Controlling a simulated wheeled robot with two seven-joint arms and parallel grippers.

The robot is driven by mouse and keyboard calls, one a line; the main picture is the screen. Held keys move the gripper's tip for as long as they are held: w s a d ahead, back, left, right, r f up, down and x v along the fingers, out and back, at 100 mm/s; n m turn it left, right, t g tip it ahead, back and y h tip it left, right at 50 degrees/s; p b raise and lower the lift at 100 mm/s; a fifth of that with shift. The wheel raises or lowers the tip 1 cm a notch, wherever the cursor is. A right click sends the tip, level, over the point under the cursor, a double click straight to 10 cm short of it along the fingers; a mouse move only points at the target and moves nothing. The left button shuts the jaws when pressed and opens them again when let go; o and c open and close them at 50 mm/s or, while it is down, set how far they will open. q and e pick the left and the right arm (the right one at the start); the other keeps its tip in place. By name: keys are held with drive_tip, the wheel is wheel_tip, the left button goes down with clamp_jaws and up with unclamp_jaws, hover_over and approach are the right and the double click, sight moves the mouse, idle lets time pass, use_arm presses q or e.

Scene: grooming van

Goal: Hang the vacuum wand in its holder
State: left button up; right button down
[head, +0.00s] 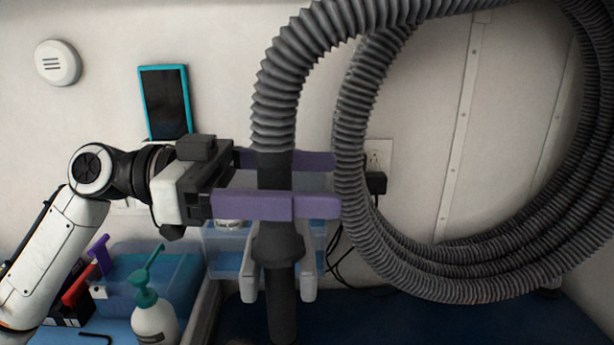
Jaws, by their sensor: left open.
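The vacuum wand (281,305) is a dark upright tube with a wider collar, joined at its top to a grey ribbed hose (280,95). Its holder (308,275) is a light grey fork with two prongs. The wand stands between the prongs, with its collar at about their height; I cannot tell whether the collar rests on them. My left gripper (336,183) is open, its purple fingers on the near and far sides of the wand's upper part, above the holder. The near finger hides part of the wand. My right gripper is not in view.
The hose loops in large coils (440,280) at the right, close to my left fingertips. A white pump bottle (155,322) and a blue bin (150,270) stand at lower left. A teal-framed tablet (165,102) and an outlet (378,155) are on the wall.

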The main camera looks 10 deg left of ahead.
sight(262, 179)
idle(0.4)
use_arm(q)
drive_tip(key=shift+a, duration=0.15)
drive_tip(key=shift+b+v, duration=1.4)
drive_tip(key=shift+v, duration=0.95)
drive_tip(key=b+v, duration=0.2)
drive_tip(key=v, duration=0.3)
